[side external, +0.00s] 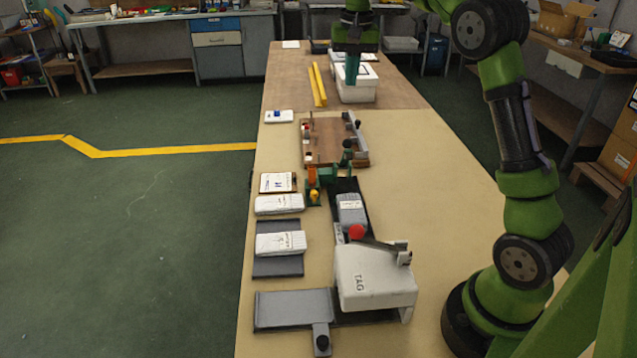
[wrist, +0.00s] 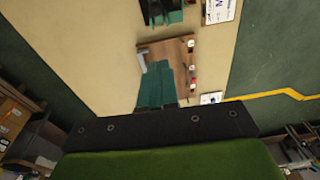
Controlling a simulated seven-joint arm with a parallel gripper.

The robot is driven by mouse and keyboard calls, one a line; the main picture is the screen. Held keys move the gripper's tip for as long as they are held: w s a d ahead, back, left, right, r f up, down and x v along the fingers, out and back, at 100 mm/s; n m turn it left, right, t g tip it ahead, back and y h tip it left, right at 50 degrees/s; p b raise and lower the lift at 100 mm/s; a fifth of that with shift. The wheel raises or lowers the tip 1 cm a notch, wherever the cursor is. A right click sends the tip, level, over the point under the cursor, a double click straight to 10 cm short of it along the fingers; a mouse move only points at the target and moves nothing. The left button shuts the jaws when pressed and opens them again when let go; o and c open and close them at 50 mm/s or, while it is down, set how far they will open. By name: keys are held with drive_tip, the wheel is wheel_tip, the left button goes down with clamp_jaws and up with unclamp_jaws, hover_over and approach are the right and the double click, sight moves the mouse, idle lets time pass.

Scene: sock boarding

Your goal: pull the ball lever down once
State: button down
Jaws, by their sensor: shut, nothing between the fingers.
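The lever's red ball (side external: 356,232) sits at the end of a dark lever arm (side external: 380,243) on the white machine marked TAG (side external: 370,280), near the front of the table. The arm runs from a pivot at the machine's right side to the ball, past the machine's far edge. My gripper (side external: 352,82) is at the far end of the table, over the white box, well away from the ball. Its teal fingers (wrist: 155,68) are shut and empty in the wrist view, in front of a wooden board. The lever does not show in the wrist view.
The wooden board with small parts (side external: 325,142) and a green and orange device (side external: 316,180) stand between my gripper and the machine. The white box (side external: 356,94) and yellow bars (side external: 318,86) are at the far end. White packs (side external: 280,243) lie along the left edge.

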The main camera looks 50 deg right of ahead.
sight(345, 157)
drive_tip(key=f, duration=0.7)
drive_tip(key=a+f, duration=0.1)
drive_tip(key=f, duration=0.3)
drive_tip(key=shift+s+f, duration=0.15)
drive_tip(key=shift+s, duration=0.1)
drive_tip(key=shift+s+a+f, duration=0.15)
drive_tip(key=shift+a+f, duration=0.05)
drive_tip(key=shift+f, duration=0.2)
drive_tip(key=shift+s+a, duration=0.1)
